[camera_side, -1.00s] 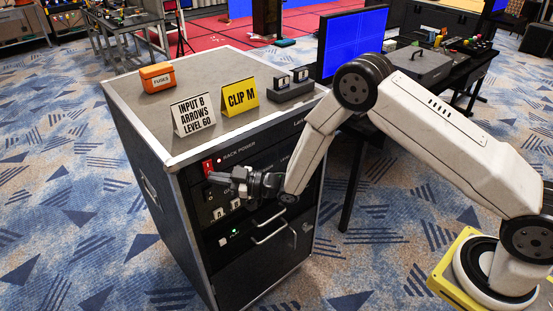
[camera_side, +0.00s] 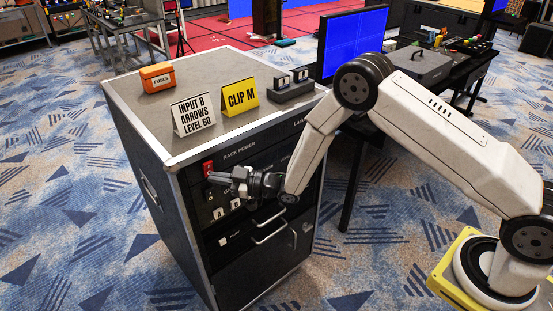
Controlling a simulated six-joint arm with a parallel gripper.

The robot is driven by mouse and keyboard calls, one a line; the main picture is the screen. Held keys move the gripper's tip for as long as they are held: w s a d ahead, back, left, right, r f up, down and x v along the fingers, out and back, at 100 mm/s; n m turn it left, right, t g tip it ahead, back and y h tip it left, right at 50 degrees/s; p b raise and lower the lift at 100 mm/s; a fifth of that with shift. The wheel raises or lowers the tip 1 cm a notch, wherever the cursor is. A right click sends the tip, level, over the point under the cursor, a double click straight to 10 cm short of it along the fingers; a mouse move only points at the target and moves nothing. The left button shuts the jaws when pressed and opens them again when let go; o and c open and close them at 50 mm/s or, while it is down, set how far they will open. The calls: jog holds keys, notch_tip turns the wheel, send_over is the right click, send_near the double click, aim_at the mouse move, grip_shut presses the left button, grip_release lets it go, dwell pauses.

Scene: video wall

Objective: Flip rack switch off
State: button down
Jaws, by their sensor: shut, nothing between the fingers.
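The rack switch (camera_side: 208,168) is a red rocker beside the "RACK POWER" label, near the upper left of the black rack's front (camera_side: 262,220). No lit lamp shows beside it or lower on the panel. My gripper (camera_side: 210,179) is shut and empty, its fingers pointing left just below the red switch. The fingertips cover the switch's lower edge in this view; I cannot tell whether they touch it. Part of the panel behind the gripper is hidden.
On the rack top stand an orange fuse box (camera_side: 157,77), a white sign (camera_side: 193,113), a yellow "CLIP M" sign (camera_side: 240,96) and a dark block (camera_side: 291,85). Drawer handles (camera_side: 270,229) stick out below my gripper. A blue monitor (camera_side: 352,45) stands behind.

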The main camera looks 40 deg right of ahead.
jog(key=shift+s+r, duration=0.15)
jog(key=shift+s, duration=0.4)
jog(key=shift+s+r, duration=0.25)
jog(key=shift+s, duration=0.55)
jog(key=shift+s+r, duration=0.3)
jog(key=shift+s, duration=0.45)
jog(key=shift+s+r, duration=0.25)
jog(key=shift+s, duration=0.55)
jog(key=shift+d, duration=0.1)
jog(key=s+d+r+m+g+h, duration=0.1)
jog(key=s+d+m+g+h, duration=0.15)
jog(key=d+h, duration=0.3)
jog(key=s+d+r+m+g+h, duration=0.1)
jog(key=d+r+m+g+h, duration=0.1)
jog(key=d+m+h, duration=0.35)
jog(key=s+d+m+g, duration=0.1)
jog(key=s+d+g, duration=0.2)
jog(key=s, duration=0.6)
jog(key=s+d+r+m+g+h, duration=0.1)
jog(key=s+d+g, duration=0.3)
jog(key=s, duration=0.5)
jog(key=shift+s+d+r+m, duration=0.25)
jog(key=shift+d+r+m, duration=0.1)
jog(key=shift+m, duration=0.25)
